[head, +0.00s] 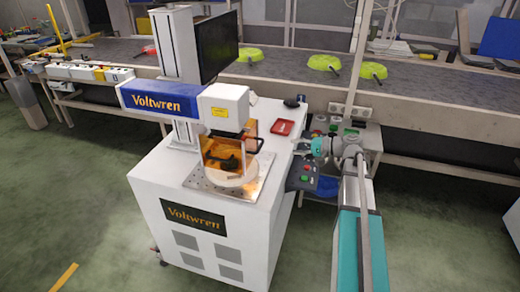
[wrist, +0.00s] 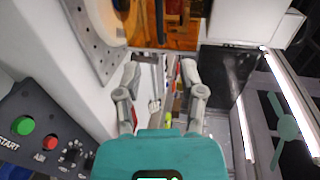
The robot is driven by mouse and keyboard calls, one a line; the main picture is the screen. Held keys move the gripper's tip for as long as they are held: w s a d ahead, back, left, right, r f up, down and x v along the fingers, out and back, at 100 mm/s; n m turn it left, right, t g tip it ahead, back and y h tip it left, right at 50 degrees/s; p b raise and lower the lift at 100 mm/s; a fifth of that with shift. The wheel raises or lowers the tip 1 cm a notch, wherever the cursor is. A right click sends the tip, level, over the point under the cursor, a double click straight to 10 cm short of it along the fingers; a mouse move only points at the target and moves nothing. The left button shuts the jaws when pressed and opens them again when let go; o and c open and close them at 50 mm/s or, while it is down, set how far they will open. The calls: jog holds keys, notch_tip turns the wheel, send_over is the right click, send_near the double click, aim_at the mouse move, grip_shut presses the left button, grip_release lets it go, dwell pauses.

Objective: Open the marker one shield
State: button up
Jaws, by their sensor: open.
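The marker one shield is an orange see-through guard (head: 212,148) under the white and blue Voltwren marking head (head: 180,102), over a round plate on the perforated bed. A dark handle (head: 253,143) stands on its right side. A dark pan-like shape shows behind the orange panel. My gripper (head: 306,146) is to the right of the shield, beside the cabinet top and apart from the handle. In the wrist view my gripper (wrist: 160,72) is open with nothing between its fingers. The orange shield (wrist: 178,36) shows ahead of it at the top, partly cut off.
A control box with green and red buttons (wrist: 38,128) lies left of my gripper. A red tray (head: 283,128) sits on the cabinet top behind the shield.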

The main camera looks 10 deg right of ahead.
aim_at(260, 145)
jog(key=shift+w+a, duration=0.1)
jog(key=shift+a, duration=0.1)
jog(key=shift+b+x, duration=1.45)
jog(key=shift+x, duration=5.3)
jog(key=shift+f, duration=0.1)
grip_shut()
